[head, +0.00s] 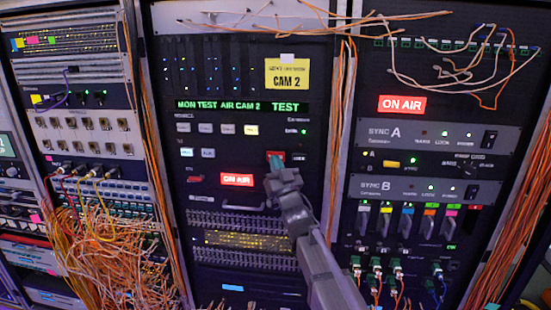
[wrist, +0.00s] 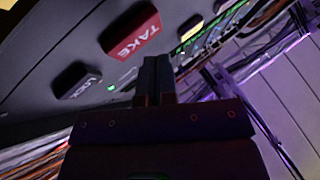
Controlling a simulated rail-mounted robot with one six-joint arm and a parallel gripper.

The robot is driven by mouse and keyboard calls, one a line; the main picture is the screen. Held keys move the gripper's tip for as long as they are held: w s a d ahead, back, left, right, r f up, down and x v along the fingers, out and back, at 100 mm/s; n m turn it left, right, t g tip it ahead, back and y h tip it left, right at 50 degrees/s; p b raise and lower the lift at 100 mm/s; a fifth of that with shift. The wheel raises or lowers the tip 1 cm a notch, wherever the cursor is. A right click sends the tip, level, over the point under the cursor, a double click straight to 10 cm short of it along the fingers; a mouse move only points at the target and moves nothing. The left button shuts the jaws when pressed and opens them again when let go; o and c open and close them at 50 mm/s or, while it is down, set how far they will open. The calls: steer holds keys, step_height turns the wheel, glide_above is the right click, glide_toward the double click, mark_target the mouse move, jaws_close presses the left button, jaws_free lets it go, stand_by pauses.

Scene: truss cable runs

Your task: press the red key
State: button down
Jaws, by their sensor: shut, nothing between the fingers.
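The red key (wrist: 133,33), marked TAKE, sits on the dark panel in the wrist view. In the head view a small part of the red key (head: 275,155) shows above my gripper, which hides the rest. My gripper (head: 277,165) is shut and empty, its fingers pointing at the panel. In the wrist view the fingertips (wrist: 156,62) are just below the key's lower right edge. I cannot tell whether they touch it.
A dark LOCK key (wrist: 80,82) with a green light lies left of the fingers in the wrist view. A lit ON AIR sign (head: 237,180) and a row of pale keys (head: 206,128) share the panel. Orange cables (head: 105,255) hang at the left.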

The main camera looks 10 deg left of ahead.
steer(key=shift+s, duration=0.1)
steer(key=s, duration=0.4)
steer(key=shift+s+d, duration=0.25)
steer(key=shift+s, duration=0.15)
